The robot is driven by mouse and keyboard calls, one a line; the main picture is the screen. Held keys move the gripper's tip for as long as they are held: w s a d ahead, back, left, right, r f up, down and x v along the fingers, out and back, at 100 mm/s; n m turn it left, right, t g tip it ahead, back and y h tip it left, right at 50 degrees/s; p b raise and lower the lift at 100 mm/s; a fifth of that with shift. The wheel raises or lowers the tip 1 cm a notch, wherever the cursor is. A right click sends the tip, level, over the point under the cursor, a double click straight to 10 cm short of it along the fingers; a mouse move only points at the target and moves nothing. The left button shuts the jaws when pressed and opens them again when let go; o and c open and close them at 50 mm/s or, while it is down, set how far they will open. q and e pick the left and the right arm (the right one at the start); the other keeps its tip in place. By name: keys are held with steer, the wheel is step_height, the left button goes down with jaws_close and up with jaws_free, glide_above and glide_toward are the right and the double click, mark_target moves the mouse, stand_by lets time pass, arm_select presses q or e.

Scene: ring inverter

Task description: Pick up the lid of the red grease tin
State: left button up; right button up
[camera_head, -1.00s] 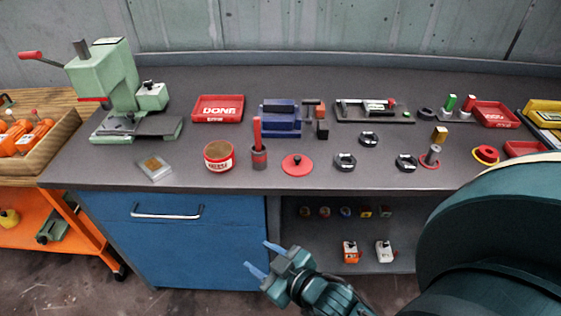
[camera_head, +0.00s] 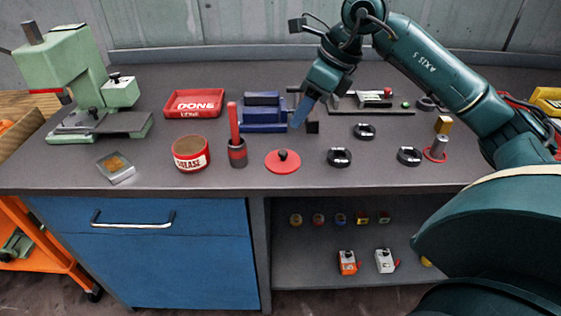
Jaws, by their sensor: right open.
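The red grease tin (camera_head: 191,155) stands without a lid near the front of the bench, left of centre. Its red lid (camera_head: 283,163), a flat disc with a dark knob, lies on the bench right of the red-handled tool (camera_head: 237,145). My right gripper (camera_head: 303,112) hangs above the bench, behind and a little above the lid in the picture. It is empty and apart from the lid, with its blue fingers pointing down. One finger largely hides the other. My left gripper is out of view.
A blue vise-like block (camera_head: 263,118) stands just left of the gripper. Black rings (camera_head: 339,157) lie right of the lid. A red DONE tray (camera_head: 194,103) and a green press (camera_head: 85,85) are at the left. The bench front edge before the lid is clear.

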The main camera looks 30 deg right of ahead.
steer(key=d, duration=0.1)
glide_toward(283, 151)
steer(key=f, duration=0.1)
steer(key=a+f, duration=0.1)
steer(key=shift+w+a+f+h, duration=0.1)
steer(key=shift+a+f+h, duration=0.15)
steer(key=shift+h, duration=0.05)
steer(key=shift+w+x, duration=0.15)
steer(key=shift+x, duration=1.3)
steer(key=shift+w+x, duration=0.15)
steer(key=shift+x, duration=1.35)
steer(key=shift+d+r, duration=0.1)
steer(key=shift+d, duration=0.1)
steer(key=shift+c, duration=0.5)
jaws_close()
